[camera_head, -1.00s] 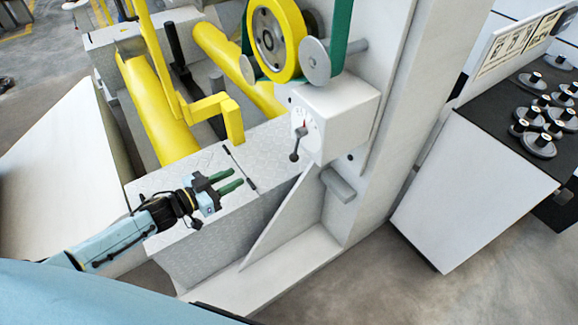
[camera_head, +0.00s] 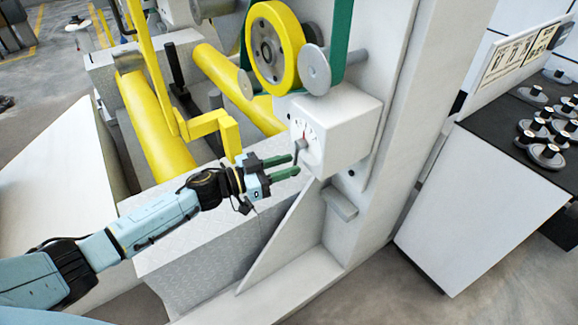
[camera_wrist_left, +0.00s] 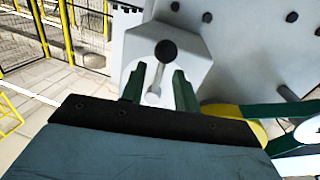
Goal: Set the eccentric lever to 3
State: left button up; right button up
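The eccentric lever (camera_head: 301,147) is on the front of a white box (camera_head: 340,125) with a small dial (camera_head: 308,132). Its setting is too small to read. In the left wrist view the lever shows as a pale rod with a dark round knob (camera_wrist_left: 166,50). My left gripper (camera_head: 295,165) is open, with its green fingertips at the lever. In the left wrist view the fingers (camera_wrist_left: 159,80) stand apart on either side of the rod, with gaps visible. The fingers partly hide the lever's lower end in the head view. My right gripper is not in view.
A yellow wheel (camera_head: 272,48) and a grey disc (camera_head: 316,70) sit just above the box. A yellow bracket (camera_head: 212,122) and a yellow roller (camera_head: 155,125) are left of the gripper. A grey block (camera_head: 340,203) juts out below the box. Black-and-grey knobbed parts stand on a table at right.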

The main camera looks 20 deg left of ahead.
pick_arm(q)
jog(key=shift+w+d, duration=0.4)
jog(key=shift+d, duration=0.05)
grip_shut()
